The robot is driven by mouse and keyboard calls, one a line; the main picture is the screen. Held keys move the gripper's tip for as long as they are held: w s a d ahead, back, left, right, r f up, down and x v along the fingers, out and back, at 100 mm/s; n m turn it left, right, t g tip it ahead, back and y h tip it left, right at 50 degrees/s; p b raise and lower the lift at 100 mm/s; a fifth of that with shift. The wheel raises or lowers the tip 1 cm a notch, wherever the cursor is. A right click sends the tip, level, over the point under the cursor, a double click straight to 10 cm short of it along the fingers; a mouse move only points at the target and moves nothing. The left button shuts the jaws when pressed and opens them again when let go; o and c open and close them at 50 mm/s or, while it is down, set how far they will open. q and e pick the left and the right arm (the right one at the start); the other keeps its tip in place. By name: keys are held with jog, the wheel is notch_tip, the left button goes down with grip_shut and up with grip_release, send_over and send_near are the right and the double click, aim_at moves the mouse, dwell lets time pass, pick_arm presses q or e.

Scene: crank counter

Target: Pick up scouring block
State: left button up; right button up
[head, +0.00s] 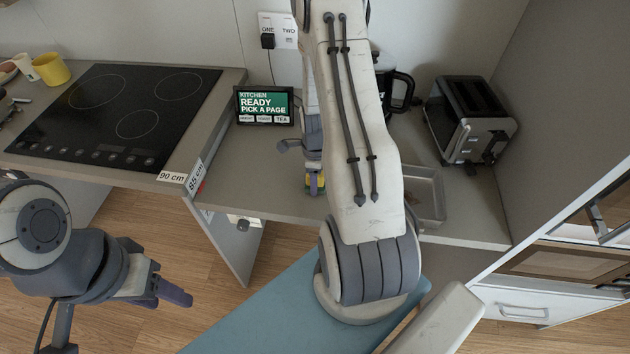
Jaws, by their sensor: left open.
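My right gripper (302,158) is directly above and behind the block, largely hidden by my own arm. I cannot tell whether its fingers touch the block or how wide they stand. My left gripper (174,290) is open and empty over the floor at the lower left, well away from the block.
A hob (120,115) and yellow mug (51,69) are on the higher counter at left. A small screen (264,105) stands behind the block. A kettle (398,88), a toaster (468,118) and a metal tray (428,190) are at right.

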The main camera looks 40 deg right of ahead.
jog(key=c, duration=0.3)
jog(key=shift+c, duration=0.2)
jog(key=shift+r, duration=0.2)
jog(key=shift+r, duration=0.65)
jog(key=r, duration=0.1)
jog(key=r+b, duration=0.1)
jog(key=shift+d+r, duration=0.3)
jog(key=shift+r, duration=0.05)
jog(key=s+d+r+b, duration=0.2)
jog(key=s+d+r, duration=0.2)
jog(key=d, duration=0.6)
notch_tip(320, 180, up, 3)
jog(key=shift+d+f, duration=0.15)
jog(key=shift+d, duration=0.1)
